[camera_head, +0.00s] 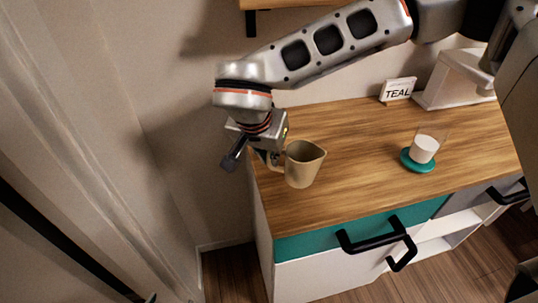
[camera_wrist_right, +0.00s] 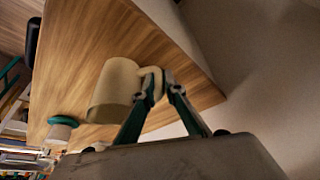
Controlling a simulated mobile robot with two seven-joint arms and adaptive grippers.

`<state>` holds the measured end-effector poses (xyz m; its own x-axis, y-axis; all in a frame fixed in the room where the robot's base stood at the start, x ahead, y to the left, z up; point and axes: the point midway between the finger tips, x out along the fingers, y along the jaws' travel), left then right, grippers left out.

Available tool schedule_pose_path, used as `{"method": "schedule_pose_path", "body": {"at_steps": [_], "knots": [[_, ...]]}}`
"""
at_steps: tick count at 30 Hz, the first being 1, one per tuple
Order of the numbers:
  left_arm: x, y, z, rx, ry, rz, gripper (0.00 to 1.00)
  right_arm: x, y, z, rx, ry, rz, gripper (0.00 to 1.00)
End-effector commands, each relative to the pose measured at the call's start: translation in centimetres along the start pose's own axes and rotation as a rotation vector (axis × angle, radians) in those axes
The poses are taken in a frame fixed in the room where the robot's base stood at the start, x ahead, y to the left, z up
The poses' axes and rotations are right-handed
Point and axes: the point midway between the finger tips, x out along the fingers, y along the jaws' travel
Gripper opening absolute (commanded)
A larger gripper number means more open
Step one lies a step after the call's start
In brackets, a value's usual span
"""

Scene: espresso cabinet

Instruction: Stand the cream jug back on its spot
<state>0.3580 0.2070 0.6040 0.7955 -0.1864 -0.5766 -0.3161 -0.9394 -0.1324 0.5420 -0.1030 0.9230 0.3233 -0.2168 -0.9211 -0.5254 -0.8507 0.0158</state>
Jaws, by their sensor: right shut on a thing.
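The cream jug (camera_head: 303,165) is upright at the left part of the wooden cabinet top (camera_head: 350,185) in the head view, its handle toward the left. My right gripper (camera_head: 272,160) is shut on its handle. In the right wrist view the two fingers (camera_wrist_right: 157,88) close on the handle of the cream jug (camera_wrist_right: 113,90). I cannot tell whether the jug's base touches the wood. No marked spot for the jug is visible. My left gripper does not show.
A white cup (camera_head: 423,149) stands on a teal coaster (camera_head: 408,164) to the right. A "TEAL" sign (camera_head: 397,89) and a white stand (camera_head: 455,80) are at the back. Black handles (camera_head: 375,238) stick out at the front. The middle of the top is clear.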

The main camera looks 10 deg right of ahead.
Motion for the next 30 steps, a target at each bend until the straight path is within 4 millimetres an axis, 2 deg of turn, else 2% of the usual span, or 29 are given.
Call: {"method": "schedule_pose_path", "body": {"at_steps": [10,11,12,13,23,26,30], "knots": [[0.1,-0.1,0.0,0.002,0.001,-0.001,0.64,0.2,-0.1,0.0,0.0,0.002,-0.001,0.0],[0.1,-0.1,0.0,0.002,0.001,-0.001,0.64,0.2,0.0,0.1,0.0,0.002,-0.001,0.16],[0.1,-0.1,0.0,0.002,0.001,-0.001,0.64,0.1,0.0,0.0,0.0,0.002,-0.001,0.26],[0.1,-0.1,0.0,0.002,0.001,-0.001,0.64,0.1,0.0,0.0,0.0,0.002,-0.001,0.27],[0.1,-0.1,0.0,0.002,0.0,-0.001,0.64,0.0,0.0,-0.1,0.001,0.002,-0.002,0.27],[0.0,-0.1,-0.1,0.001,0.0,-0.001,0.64,-0.8,-0.1,-0.2,0.001,0.004,-0.003,0.27],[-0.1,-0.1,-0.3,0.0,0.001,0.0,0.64,-3.2,-0.1,-0.2,0.001,0.006,-0.004,0.27]]}}
